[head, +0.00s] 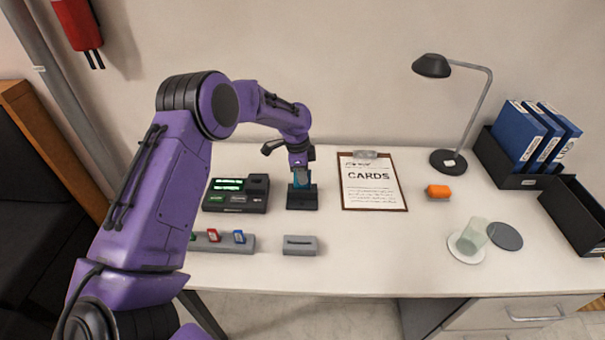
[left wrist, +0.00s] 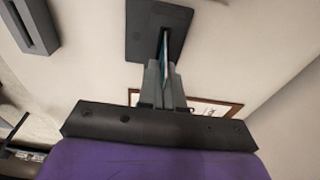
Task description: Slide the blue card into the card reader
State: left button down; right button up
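My left gripper (head: 300,174) points down over a black block (head: 302,199), which I take to be the card reader. The gripper's fingers (left wrist: 163,80) are closed on a thin light-blue card, seen edge-on in the left wrist view (left wrist: 165,52). The card's far end meets the dark slot in the black block (left wrist: 143,32); I cannot tell how deep it sits. A smaller dark-blue card (head: 239,237) stands in a grey rack (head: 222,244) beside a red card (head: 213,235) and a green one (head: 192,236). My right gripper is not in view.
A black device with green displays (head: 237,193) stands just left of the block. A grey slotted block (head: 299,245) lies in front. A clipboard (head: 373,185), an orange object (head: 438,191), a lamp (head: 448,161) and a tilted glass (head: 474,236) are to the right. The front middle is clear.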

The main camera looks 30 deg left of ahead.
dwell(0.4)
pick_arm(q)
jog(key=shift+p, duration=0.3)
dwell(0.6)
jog(key=shift+p, duration=0.35)
jog(key=shift+f+b, duration=0.5)
jog(key=shift+f, duration=0.45)
dwell(0.3)
jog(key=c, duration=1.2)
grip_release()
